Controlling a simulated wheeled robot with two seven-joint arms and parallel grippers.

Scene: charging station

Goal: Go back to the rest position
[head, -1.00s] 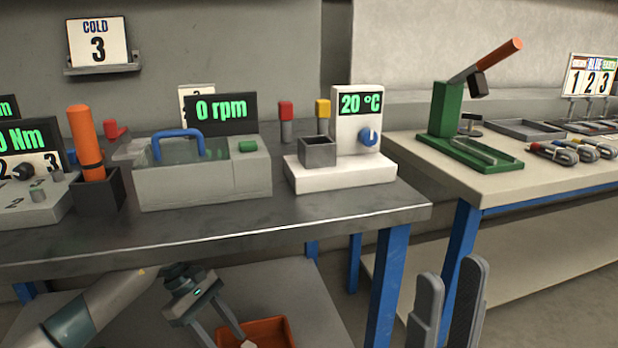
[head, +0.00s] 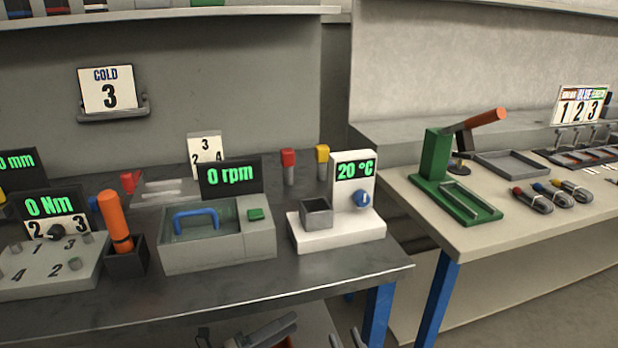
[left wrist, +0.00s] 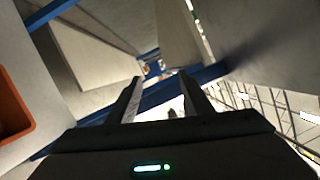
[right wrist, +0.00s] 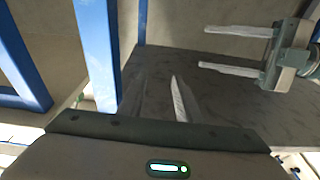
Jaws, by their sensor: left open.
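My left gripper (head: 283,331) shows at the bottom edge of the head view, below the front edge of the dark workbench (head: 330,272). In the left wrist view its two fingers (left wrist: 160,90) stand apart with nothing between them. The right wrist view shows the left gripper (right wrist: 203,47) from the side, fingers parted and empty. My right gripper (head: 346,339) shows only as fingertips at the bottom edge of the head view. In the right wrist view its fingers (right wrist: 156,85) are apart and empty.
The bench holds a 0 rpm bath (head: 218,248), a 20 °C unit (head: 340,238) and an orange-handled tool (head: 114,220). A pale table (head: 480,238) with a green press (head: 455,195) stands at right. Blue legs (head: 378,312) are close to the grippers. An orange bin (left wrist: 12,105) shows in the left wrist view.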

